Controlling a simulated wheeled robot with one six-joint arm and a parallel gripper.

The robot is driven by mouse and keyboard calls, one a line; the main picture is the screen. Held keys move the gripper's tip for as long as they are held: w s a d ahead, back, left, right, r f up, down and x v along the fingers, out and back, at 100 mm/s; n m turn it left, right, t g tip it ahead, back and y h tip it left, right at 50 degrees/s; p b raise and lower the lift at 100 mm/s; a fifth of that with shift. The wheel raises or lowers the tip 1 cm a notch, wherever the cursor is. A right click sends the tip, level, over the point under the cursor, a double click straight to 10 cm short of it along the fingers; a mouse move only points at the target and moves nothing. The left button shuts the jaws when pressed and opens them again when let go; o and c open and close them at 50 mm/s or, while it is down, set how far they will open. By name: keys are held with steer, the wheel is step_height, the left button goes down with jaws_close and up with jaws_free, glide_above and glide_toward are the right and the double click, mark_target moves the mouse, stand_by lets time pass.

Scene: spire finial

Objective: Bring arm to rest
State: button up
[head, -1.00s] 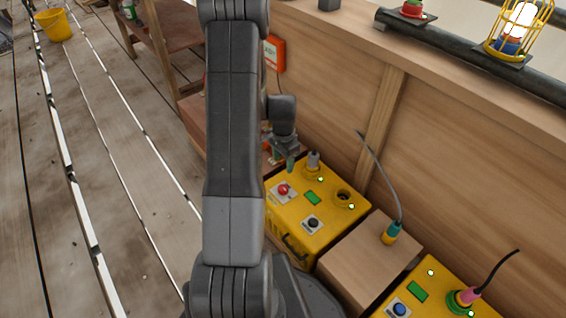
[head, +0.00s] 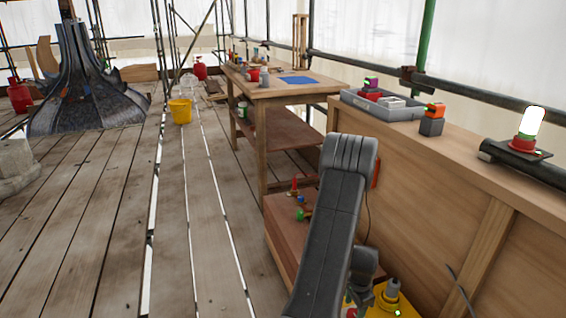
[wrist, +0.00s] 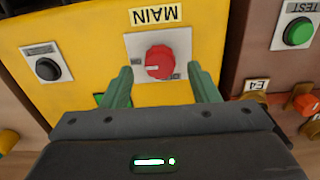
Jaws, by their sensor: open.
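My arm (head: 335,220) rises from the bottom of the head view and bends down behind its own upper link, so my gripper is largely hidden there. In the wrist view my gripper (wrist: 161,78) is open, its two green fingers apart and empty. Past the fingertips is a red rotary knob (wrist: 160,62) on a pale plate under an upside-down MAIN label (wrist: 165,16). The knob shows between the fingers; I cannot tell how far off it is. It is on a yellow box (wrist: 85,35), whose corner shows at the bottom of the head view (head: 385,306).
A black button (wrist: 47,69) is left of the knob. A brown panel with a green TEST button (wrist: 299,32) is at right. In the head view, a wooden wall (head: 430,220) stands right of my arm, a workbench (head: 270,92) behind.

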step_height(320, 180, down, 2)
steer(key=shift+f, duration=0.1)
stand_by(0.4)
